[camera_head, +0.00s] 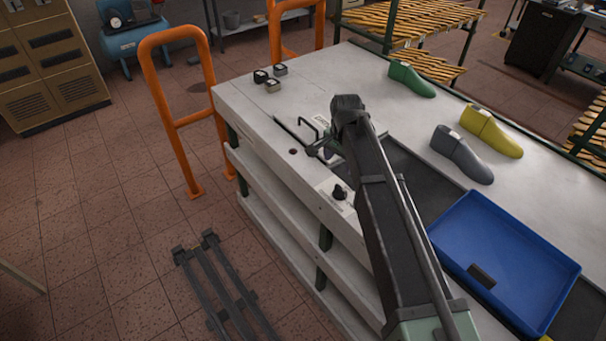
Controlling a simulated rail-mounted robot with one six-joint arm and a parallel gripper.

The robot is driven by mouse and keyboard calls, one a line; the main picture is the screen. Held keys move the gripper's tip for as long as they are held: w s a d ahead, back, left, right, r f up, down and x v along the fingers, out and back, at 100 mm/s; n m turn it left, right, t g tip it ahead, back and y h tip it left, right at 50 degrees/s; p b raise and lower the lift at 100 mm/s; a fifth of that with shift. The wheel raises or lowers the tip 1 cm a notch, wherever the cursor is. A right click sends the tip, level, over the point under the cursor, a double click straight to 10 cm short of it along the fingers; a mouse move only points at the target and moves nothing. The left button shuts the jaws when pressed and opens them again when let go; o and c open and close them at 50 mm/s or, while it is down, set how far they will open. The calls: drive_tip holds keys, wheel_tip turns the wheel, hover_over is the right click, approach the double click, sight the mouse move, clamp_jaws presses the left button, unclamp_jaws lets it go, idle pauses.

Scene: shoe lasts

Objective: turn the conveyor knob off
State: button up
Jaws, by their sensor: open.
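A black knob (339,193) sits on a light plate at the front edge of the white table, left of my arm. Its pointer setting is too small to tell. The dark conveyor belt (408,172) shows to the right of my arm, which hides part of it. My gripper (318,153) is open and empty, over the table near its front edge. It is behind the knob in the picture and apart from it.
Green (411,79), yellow (491,132) and grey (461,153) shoe lasts stand on the table. A blue tray (552,262) lies at the right. Several small dark blocks (272,85) sit at the far left corner. An orange rail (164,112) stands beside the table.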

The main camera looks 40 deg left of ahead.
sight(341, 188)
drive_tip(key=shift+m, duration=0.7)
drive_tip(key=f+b, duration=0.3)
drive_tip(key=d+f+b, duration=0.1)
drive_tip(key=f+b, duration=0.7)
drive_tip(key=shift+d, duration=0.25)
drive_tip(key=shift+r, duration=0.2)
drive_tip(key=shift+c, duration=0.3)
drive_tip(key=c, duration=0.9)
drive_tip(key=shift+o, duration=0.2)
